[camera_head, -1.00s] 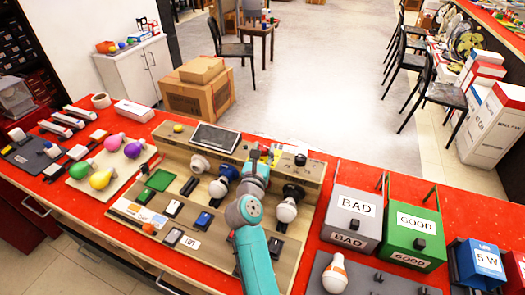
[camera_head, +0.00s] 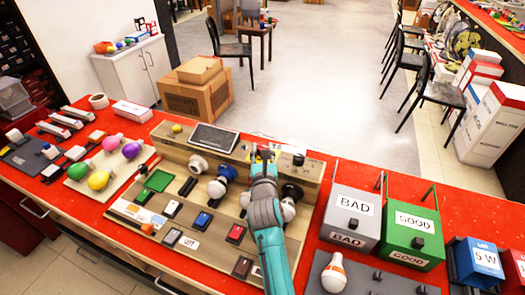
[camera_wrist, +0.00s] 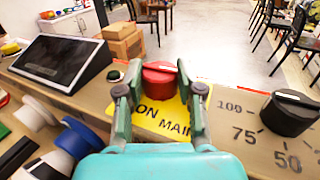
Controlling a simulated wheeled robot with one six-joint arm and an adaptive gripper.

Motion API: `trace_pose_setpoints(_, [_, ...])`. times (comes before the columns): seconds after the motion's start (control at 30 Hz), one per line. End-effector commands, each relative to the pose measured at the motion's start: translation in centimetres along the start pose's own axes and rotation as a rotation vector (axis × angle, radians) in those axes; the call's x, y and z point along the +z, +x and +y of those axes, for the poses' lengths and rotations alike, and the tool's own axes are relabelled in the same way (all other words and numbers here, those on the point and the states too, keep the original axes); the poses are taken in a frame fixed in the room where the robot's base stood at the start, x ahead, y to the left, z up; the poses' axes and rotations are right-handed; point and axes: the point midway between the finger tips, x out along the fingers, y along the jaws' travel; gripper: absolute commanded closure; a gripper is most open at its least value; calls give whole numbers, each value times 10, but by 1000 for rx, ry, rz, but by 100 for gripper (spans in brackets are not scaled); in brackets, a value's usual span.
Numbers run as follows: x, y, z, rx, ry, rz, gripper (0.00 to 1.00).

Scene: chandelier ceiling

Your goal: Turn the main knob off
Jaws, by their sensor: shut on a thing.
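The main knob (camera_wrist: 160,75) is red with a pale mark on its top edge. It sits on a yellow label (camera_wrist: 160,115) reading "ON" and "MAIN" on the test bench's raised back panel. My gripper (camera_wrist: 160,91) is at the knob in the wrist view, one green finger on each side, shut on it. In the head view my gripper (camera_head: 262,155) is at the back panel, and my arm and fingers hide the knob there.
A black dial (camera_wrist: 290,114) with numbers is right of the knob. A tablet-like screen (camera_wrist: 62,60) is to the left. Bulbs in sockets (camera_head: 218,188) stand in front of the panel. Grey BAD (camera_head: 353,209) and green GOOD (camera_head: 412,230) boxes stand right.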

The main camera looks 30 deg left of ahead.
Motion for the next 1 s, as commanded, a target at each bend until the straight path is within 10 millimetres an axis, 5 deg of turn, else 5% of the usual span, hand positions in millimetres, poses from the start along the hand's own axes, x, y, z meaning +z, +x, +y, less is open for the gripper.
trace_pose_setpoints(0.33, [0, 0, 0, 1, 1, 0, 98])
trace_pose_setpoints(0.37, [0, 0, 0, 1, 1, 0, 58])
trace_pose_setpoints(0.47, [0, 0, 0, 1, 0, 0, 38])
trace_pose_setpoints(0.8, [0, -2, 0, 1, 0, 1, 38])
trace_pose_setpoints(1.0, [-1, -23, 0, 1, 1, 0, 38])
